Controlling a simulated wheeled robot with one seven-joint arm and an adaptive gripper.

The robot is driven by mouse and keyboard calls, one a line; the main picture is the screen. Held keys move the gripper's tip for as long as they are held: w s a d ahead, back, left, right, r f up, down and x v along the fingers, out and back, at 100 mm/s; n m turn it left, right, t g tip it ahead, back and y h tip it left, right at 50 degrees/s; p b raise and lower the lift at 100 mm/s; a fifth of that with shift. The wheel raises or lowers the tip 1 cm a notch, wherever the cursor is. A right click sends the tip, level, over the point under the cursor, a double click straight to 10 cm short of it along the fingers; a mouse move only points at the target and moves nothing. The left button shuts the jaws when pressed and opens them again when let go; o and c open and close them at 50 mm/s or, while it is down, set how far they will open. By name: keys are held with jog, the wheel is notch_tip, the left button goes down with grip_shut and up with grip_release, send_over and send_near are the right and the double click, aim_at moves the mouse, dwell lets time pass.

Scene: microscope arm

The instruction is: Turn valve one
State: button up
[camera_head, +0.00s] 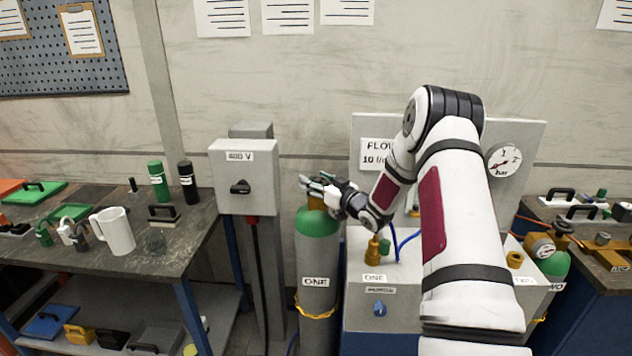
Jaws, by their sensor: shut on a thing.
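A grey gas cylinder with a green shoulder, labelled ONE (318,262), stands upright left of the grey panel. A yellow strap goes around its lower part. My gripper (312,185) is at the top of this cylinder, reaching in from the right. It is shut on the valve on top of cylinder one. The valve is mostly hidden by the fingers; only a bit of brass-coloured neck (316,202) shows below them. How far the valve is turned cannot be seen.
A grey 400 V switch box (246,177) stands close left of the cylinder. Behind my arm is a grey panel (530,135) with a bar gauge (503,161). A second green-topped cylinder (553,265) is at right. A workbench (184,238) with a white jug (113,231) is at left.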

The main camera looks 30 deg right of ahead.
jog(key=shift+r, duration=0.1)
jog(key=o, duration=1.2)
jog(key=shift+c, duration=0.2)
jog(key=s+d, duration=0.2)
jog(key=s, duration=0.9)
jog(key=shift+s, duration=0.4)
